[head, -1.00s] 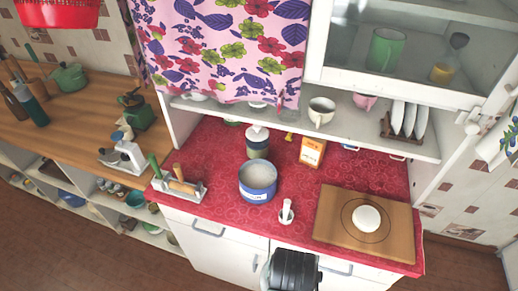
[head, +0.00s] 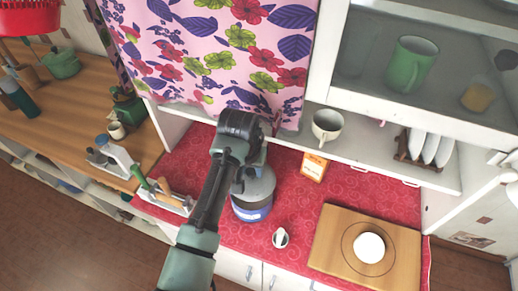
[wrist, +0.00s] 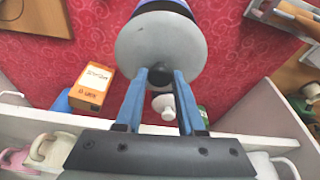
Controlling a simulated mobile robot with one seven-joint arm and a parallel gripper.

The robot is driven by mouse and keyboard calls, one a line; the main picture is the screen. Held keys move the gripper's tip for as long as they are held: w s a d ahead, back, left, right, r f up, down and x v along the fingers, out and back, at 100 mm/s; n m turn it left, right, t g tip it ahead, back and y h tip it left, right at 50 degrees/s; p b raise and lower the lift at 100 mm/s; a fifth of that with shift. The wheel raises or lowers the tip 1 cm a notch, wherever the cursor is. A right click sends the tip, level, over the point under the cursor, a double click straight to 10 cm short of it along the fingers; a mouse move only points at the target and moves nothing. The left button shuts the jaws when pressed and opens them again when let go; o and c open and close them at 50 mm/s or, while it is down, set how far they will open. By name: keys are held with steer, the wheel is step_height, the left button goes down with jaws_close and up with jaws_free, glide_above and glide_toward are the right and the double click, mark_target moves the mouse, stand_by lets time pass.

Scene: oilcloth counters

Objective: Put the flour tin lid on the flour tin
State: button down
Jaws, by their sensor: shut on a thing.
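The flour tin (head: 252,212) is a blue can with a pale label, standing on the red counter in the head view. A round grey lid (head: 262,186) covers its top there. In the wrist view the lid (wrist: 160,48) is a grey disc with a small dark knob. The blue tin (wrist: 165,6) shows past its edge. My arm hides part of the tin's surroundings.
An orange box (head: 314,166) stands right of the tin, and a small white mortar and pestle (head: 280,238) in front. A wooden board (head: 325,245) with a white round thing lies at right. A utensil holder (head: 165,198) stands left. A shelf and curtain hang over the back.

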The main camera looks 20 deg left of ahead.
mark_target(250, 180)
steer(key=shift+s+r, duration=0.1)
steer(key=shift+r, duration=0.05)
steer(key=shift+s+f+b, duration=0.1)
steer(key=shift+f+b, duration=0.1)
steer(key=shift+b, duration=0.2)
step_height(250, 180, down, 4)
steer(key=b, duration=0.3)
steer(key=shift+a+r, duration=0.1)
steer(key=shift+r, duration=0.15)
steer(key=shift+f+b, duration=0.3)
steer(key=shift+f, duration=0.2)
steer(key=shift+f, duration=0.25)
stand_by(0.4)
steer(key=shift+c, duration=2.2)
jaws_free()
steer(key=shift+p, duration=0.3)
steer(key=shift+r, duration=0.1)
